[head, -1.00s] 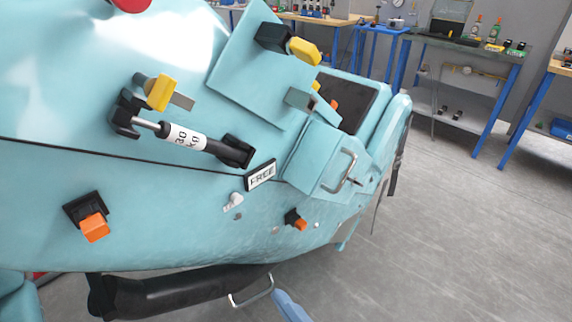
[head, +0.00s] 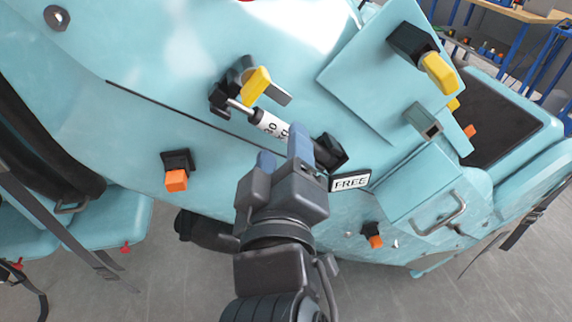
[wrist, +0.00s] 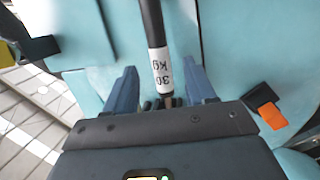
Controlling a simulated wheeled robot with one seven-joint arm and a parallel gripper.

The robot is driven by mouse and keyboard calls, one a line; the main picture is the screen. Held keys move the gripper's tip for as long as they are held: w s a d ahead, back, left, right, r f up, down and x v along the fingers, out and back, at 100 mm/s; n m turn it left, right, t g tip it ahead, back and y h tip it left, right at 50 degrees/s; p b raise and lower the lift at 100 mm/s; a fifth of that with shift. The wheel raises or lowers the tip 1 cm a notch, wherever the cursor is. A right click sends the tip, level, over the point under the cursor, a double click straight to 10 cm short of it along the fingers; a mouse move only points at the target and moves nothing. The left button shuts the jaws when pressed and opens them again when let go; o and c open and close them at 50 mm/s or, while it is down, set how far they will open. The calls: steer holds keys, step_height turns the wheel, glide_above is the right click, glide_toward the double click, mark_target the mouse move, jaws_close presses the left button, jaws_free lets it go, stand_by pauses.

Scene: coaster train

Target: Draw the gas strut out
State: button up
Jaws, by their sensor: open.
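The gas strut (head: 270,125) lies slantwise on the teal car body, its thin rod end in a black bracket (head: 222,97) at upper left and its dark end at another black bracket (head: 332,152) at lower right. A yellow-handled lever (head: 257,84) sits by the upper bracket. My gripper (head: 284,150) is open, its blue fingers in front of the strut and hiding part of its dark tube. In the wrist view, the strut's white 30 kg label (wrist: 161,70) appears between the two spread fingers (wrist: 163,80). Contact cannot be told.
A FREE plate (head: 350,182) sits just right of my gripper. Orange latches (head: 176,180) (head: 374,240) flank it below. A raised panel with a yellow-tipped clamp (head: 438,72) and a box with a metal handle (head: 440,214) stand out at the right.

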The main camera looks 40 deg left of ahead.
mark_target(282, 137)
steer(key=shift+x, duration=1.7)
steer(key=shift+c, duration=0.4)
jaws_close()
